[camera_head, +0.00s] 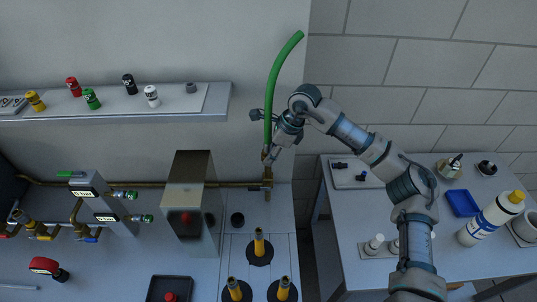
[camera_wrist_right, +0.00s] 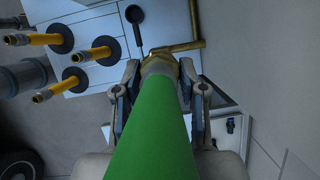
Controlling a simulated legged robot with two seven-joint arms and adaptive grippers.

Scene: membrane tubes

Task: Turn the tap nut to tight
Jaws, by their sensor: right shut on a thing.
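The brass tap (camera_head: 267,180) stands at the end of the pipe along the back bench. It also shows in the wrist view (camera_wrist_right: 190,47). A green hose (camera_head: 275,85) rises from it and curves right at its top. The tap nut (camera_wrist_right: 160,66) is a pale metal and brass collar at the hose's lower end. My right gripper (camera_head: 268,152) is shut on the nut, with a finger on each side in the wrist view (camera_wrist_right: 160,78). The hose hides part of the nut, so I cannot tell how tight it is. My left gripper is not in view.
A metal box (camera_head: 193,200) stands left of the tap. Several black-based yellow tubes (camera_head: 259,247) stand in front. A shelf (camera_head: 120,115) with small coloured bottles is at the back left. The right table (camera_head: 350,230) carries a white bottle (camera_head: 490,218) and a blue tray (camera_head: 462,203).

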